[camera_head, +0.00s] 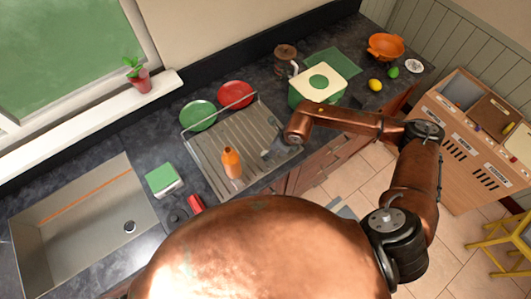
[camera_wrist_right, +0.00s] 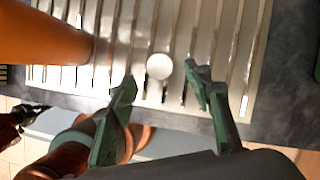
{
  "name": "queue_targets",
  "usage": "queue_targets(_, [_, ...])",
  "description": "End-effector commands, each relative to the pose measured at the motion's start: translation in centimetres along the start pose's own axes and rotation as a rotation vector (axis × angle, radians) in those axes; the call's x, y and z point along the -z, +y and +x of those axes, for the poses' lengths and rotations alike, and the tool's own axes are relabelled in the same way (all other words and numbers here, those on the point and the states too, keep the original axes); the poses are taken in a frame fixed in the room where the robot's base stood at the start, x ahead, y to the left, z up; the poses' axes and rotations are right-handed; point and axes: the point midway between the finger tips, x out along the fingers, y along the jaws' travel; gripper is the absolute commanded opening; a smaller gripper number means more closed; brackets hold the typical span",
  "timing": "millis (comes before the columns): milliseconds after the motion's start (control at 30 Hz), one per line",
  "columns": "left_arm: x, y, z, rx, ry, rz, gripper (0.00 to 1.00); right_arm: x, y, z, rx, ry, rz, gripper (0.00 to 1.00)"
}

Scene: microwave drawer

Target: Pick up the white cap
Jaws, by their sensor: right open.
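The small round white cap (camera_wrist_right: 159,66) lies on the ribbed metal drainboard (camera_wrist_right: 215,45) in the right wrist view. In that view it appears between and just beyond the fingertips of my right gripper (camera_wrist_right: 160,79). The fingers are spread apart with nothing between them. In the head view my right gripper (camera_head: 272,151) is over the right part of the drainboard (camera_head: 215,151), and I cannot make out the cap there. My left gripper does not show in the head view.
An orange bottle (camera_head: 231,162) stands on the drainboard, left of my right gripper; it also looms in the wrist view (camera_wrist_right: 40,38). Green (camera_head: 198,115) and red (camera_head: 235,94) plates are behind. A green-and-white sponge (camera_head: 162,179) lies beside the sink (camera_head: 85,222).

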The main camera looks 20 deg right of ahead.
Motion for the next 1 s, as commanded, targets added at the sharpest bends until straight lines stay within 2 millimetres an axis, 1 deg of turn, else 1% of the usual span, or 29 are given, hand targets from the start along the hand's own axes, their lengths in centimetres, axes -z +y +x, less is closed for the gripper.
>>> queue_targets(33, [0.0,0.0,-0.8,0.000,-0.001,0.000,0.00,0.0,0.1,0.5,-0.002,0.004,0.001,0.46])
queue_targets(100, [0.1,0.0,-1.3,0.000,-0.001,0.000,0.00,0.1,0.2,1.6,-0.003,0.003,0.002,0.46])
queue_targets(200, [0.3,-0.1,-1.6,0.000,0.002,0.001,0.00,0.1,0.1,3.0,-0.002,0.001,0.004,0.46])
queue_targets(300, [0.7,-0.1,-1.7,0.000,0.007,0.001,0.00,0.3,0.1,3.9,-0.001,0.002,0.004,0.46])
queue_targets(567, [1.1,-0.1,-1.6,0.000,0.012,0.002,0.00,0.3,0.0,4.1,-0.001,0.000,0.004,0.45])
queue_targets(900, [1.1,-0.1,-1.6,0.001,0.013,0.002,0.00,0.3,0.0,4.0,-0.001,0.000,0.005,0.22])
queue_targets(967, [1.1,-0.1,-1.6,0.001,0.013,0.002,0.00,0.3,0.0,4.0,-0.001,0.000,0.005,0.18])
queue_targets(1000, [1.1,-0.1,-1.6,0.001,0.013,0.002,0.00,0.3,0.0,4.0,-0.001,0.000,0.005,0.18])
